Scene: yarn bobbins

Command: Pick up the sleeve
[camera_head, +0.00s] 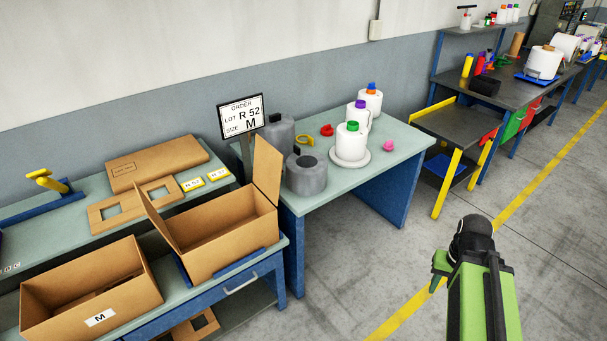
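Two thick grey cylinders stand on the pale green table behind the open box. The front grey cylinder (306,178) is upright with a dark opening at its top, and looks most like the sleeve. The other grey cylinder (280,133) stands behind it, partly hidden by the order sign. I cannot tell for certain which thing is the sleeve. My gripper (473,238) is at the lower right on my green arm, above the floor and well apart from the table. Its fingers cannot be made out, and nothing is seen held in it.
White bobbins with coloured caps, one on a round plate (333,167), stand right of the cylinders. An open box (228,245) with raised flaps stands left in front. The order sign (241,115) rises nearby. The floor to the right is clear.

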